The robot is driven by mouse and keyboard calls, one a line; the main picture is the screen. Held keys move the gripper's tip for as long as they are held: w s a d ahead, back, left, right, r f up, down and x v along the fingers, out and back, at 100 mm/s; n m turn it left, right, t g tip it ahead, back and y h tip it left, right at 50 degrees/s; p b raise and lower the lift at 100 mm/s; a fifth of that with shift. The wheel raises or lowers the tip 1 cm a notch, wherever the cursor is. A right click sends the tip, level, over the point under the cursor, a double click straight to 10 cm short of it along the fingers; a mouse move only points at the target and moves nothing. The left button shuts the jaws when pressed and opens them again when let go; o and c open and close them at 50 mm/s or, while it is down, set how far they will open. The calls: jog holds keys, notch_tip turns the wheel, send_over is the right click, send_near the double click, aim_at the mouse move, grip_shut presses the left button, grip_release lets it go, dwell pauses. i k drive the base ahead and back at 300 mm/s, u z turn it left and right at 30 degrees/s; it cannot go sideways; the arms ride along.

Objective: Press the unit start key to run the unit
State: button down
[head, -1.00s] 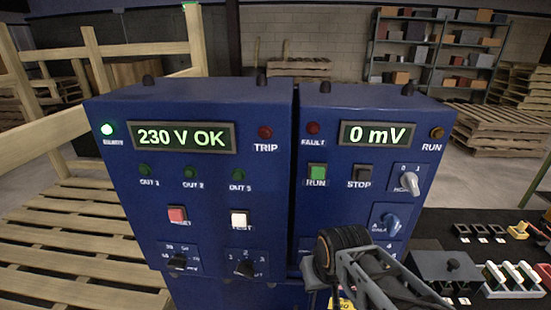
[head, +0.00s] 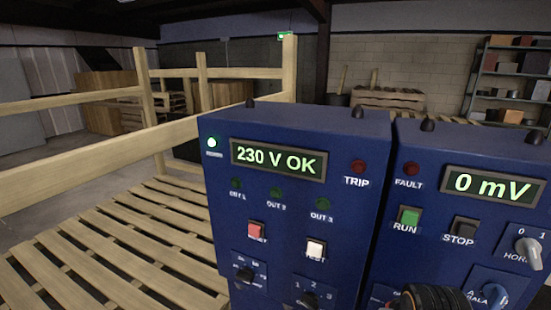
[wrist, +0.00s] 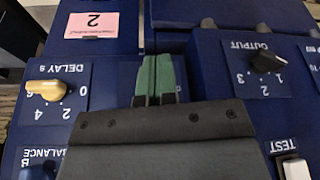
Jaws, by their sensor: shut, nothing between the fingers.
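The green square key (head: 410,216) marked RUN is on the front of the right blue unit (head: 385,250) in the head view, beside a dark STOP key (head: 464,229). The unit's display (head: 492,187) reads 0 mV, and its red FAULT lamp (head: 411,169) looks dark. My gripper (wrist: 160,82) shows in the wrist view with its greenish fingers together and empty, in front of blue panels seen upside down. The RUN key is not in the wrist view. In the head view only a dark part of my arm shows, at the bottom edge; the fingertips are hidden.
The left blue unit (head: 222,215) stands close beside, its display (head: 278,159) reading 230 V OK, with a red key (head: 255,230) and a white TEST key (head: 315,248). The wrist view shows a yellow DELAY knob (wrist: 50,90) and a black OUTPUT knob (wrist: 267,62). Wooden pallets and rails lie left.

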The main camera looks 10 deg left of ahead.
aim_at(408, 218)
jog(key=z, duration=1.3)
jog(key=k, duration=0.85)
jog(key=u, duration=1.2)
